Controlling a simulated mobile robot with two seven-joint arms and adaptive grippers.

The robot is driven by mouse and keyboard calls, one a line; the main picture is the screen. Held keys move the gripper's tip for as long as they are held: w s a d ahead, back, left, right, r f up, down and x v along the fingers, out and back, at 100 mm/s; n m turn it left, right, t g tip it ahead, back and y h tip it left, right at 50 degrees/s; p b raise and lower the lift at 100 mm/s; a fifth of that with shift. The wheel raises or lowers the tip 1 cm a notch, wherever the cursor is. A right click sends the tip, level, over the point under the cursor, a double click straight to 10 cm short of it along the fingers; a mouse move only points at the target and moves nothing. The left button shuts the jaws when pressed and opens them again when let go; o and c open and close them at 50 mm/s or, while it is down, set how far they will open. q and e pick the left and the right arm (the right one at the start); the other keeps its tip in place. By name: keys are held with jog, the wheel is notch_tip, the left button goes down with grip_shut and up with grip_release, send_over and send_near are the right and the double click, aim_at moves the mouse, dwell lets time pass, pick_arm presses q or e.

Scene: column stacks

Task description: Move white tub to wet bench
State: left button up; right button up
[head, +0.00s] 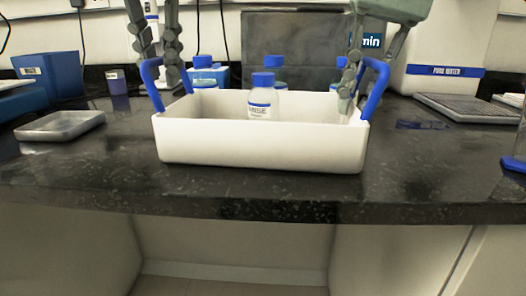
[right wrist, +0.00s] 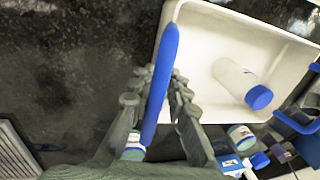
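The white tub (head: 262,146) stands upright on the black speckled bench top (head: 250,195), near its front edge. It also shows in the right wrist view (right wrist: 212,35). A blue-capped bottle (head: 264,103) is inside it. My left gripper (head: 161,57) is at the tub's left blue handle (head: 151,86), with its fingers apart on either side. My right gripper (head: 366,80) is at the right blue handle (head: 375,92). In the right wrist view that handle (right wrist: 161,80) runs between its spread fingers; one finger reaches inside the tub wall. No label shows which surface is the wet bench.
Blue-capped bottles (head: 203,70) stand close behind the tub. A grey metal tray (head: 60,126) and a blue bin (head: 52,72) are at left. A flat grey plate (head: 465,108) lies at right. Bare bench lies on both sides of the tub.

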aim_at(373, 60)
pick_arm(q)
jog(key=shift+o, duration=1.2)
jog(key=shift+s+r, duration=0.1)
jog(key=shift+r, duration=0.05)
pick_arm(e)
jog(key=shift+o, duration=1.1)
jog(key=shift+s+r, duration=0.1)
jog(key=shift+r, duration=0.05)
pick_arm(q)
jog(key=shift+a, duration=0.1)
pick_arm(e)
jog(key=shift+o, duration=0.3)
jog(key=shift+d+r, duration=0.1)
jog(key=shift+d+r, duration=0.15)
jog(key=shift+r, duration=0.4)
pick_arm(q)
jog(key=shift+v, duration=5.95)
pick_arm(e)
jog(key=shift+d+r, duration=0.2)
jog(key=shift+r, duration=0.95)
jog(key=shift+d+r, duration=0.25)
jog(key=shift+r, duration=0.85)
jog(key=shift+d+r, duration=0.2)
jog(key=shift+r, duration=0.95)
jog(key=shift+s, duration=0.1)
